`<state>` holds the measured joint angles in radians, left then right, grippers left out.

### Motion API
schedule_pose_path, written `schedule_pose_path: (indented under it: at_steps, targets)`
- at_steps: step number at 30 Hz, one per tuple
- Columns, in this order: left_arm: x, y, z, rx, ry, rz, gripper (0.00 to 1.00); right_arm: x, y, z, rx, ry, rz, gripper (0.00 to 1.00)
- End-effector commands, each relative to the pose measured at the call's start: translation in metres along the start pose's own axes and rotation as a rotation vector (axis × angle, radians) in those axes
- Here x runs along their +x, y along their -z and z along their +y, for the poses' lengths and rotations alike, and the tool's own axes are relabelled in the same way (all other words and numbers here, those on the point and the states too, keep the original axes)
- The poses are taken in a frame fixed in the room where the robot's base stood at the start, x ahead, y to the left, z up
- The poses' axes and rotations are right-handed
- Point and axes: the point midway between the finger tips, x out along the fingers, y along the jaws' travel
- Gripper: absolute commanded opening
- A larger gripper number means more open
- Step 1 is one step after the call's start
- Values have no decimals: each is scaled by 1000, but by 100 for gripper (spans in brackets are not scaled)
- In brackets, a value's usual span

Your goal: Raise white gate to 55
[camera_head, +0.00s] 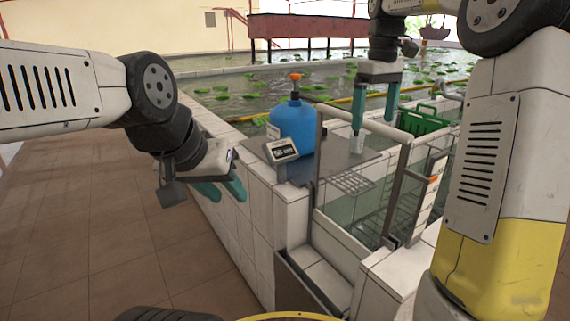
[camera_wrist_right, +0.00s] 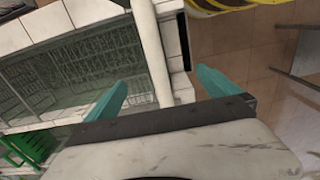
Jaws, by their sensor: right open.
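A white bar (camera_head: 365,124) spans two grey upright posts at the tank opening. A white scale board (camera_head: 430,195) with an orange marker (camera_head: 434,179) stands beside the right post; its numbers are too small to read. I cannot tell which white part is the gate panel; a low white edge (camera_head: 343,238) shows between the posts. My right gripper (camera_head: 375,117) is open, pointing down above the bar. In the right wrist view the bar (camera_wrist_right: 150,50) lies between its teal fingers (camera_wrist_right: 160,90), not clasped. My left gripper (camera_head: 221,190) hangs open and empty beside the tiled wall.
A blue bottle (camera_head: 292,128) with an orange top and a small display box (camera_head: 283,150) stand on a grey ledge left of the posts. A green crate (camera_head: 424,121) is behind the bar. Water with lily pads fills the pool (camera_head: 240,100). Tiled floor (camera_head: 100,230) at left is clear.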

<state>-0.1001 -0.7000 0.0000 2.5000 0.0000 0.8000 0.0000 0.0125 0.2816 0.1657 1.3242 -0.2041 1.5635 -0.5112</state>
Motion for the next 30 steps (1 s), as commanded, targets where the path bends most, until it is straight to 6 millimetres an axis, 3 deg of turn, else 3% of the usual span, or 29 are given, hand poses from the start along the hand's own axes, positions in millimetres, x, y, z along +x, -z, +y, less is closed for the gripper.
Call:
schedule_pose_path:
  at_steps: [21, 30]
  targets:
    - [0, 0, 0, 0, 0, 0, 36, -71, 1, 0, 0, -2, 1, 100]
    - [0, 0, 0, 0, 0, 0, 36, -77, 0, 0, 0, 0, 0, 100]
